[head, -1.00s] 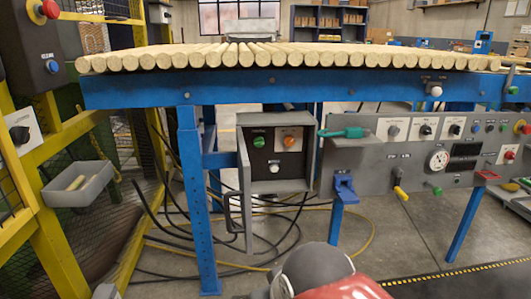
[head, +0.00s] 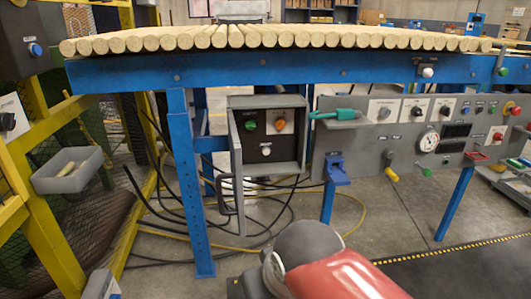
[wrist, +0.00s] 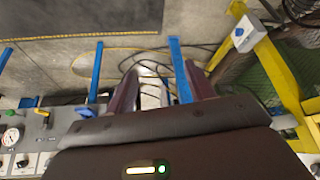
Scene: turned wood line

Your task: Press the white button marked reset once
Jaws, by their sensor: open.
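A white round button (head: 266,150) sits low inside a grey open-fronted box (head: 302,130) under the blue bench. Its small label is too blurred to read. A green button (head: 251,125) and an orange knob on a pale plate (head: 281,125) sit above it. The box's grey door (head: 236,170) hangs open at its left side. My gripper (wrist: 162,92) shows in the wrist view with its two dark fingers apart and nothing seen held between them. The gripper is not visible in the head view, where only my red and grey arm shows at the bottom.
A grey control panel (head: 400,160) with knobs and a gauge stands right of the box. Another white knob (head: 428,71) is on the blue beam (head: 340,75) beneath a row of wooden rods. A yellow frame (head: 50,200) stands left. Cables lie on the floor below.

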